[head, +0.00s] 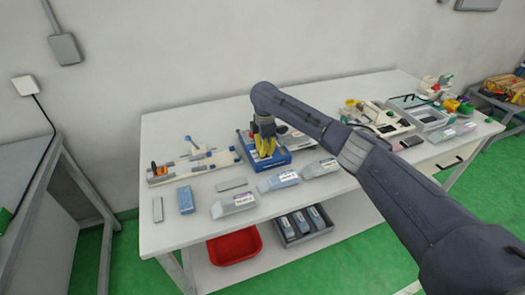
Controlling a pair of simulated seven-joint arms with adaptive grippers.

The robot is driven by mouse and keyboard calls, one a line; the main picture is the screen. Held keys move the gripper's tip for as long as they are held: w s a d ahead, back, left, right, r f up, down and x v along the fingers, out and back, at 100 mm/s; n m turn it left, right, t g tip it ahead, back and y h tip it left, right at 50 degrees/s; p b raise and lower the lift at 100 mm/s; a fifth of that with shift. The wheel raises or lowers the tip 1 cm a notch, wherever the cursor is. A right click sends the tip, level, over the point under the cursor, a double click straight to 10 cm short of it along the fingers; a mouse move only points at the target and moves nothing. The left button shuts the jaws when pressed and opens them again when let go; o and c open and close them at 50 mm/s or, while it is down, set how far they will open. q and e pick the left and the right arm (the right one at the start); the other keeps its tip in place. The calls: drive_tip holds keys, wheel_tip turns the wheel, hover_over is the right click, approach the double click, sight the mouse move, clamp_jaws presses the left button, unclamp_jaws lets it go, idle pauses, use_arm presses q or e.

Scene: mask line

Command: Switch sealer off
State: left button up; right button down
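A blue-framed device (279,159), which looks like the sealer, sits near the middle of the white table. My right arm reaches in from the right, and my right gripper (264,152) points down over this device. Its yellow fingers are in front of the device. I cannot tell whether they touch it or how far apart the fingertips are. The gripper and arm hide much of the device, and no switch can be made out. My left gripper is not in view.
On the white table (165,235), a pale fixture (218,159) stands left of the device. Several labelled packs, including one pack (233,204), lie along the front. More equipment (379,119) stands at the right. A red bin (234,246) and a grey tray (279,234) are on the lower shelf.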

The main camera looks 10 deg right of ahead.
drive_tip(key=shift+f, duration=0.1)
drive_tip(key=shift+r, duration=3.45)
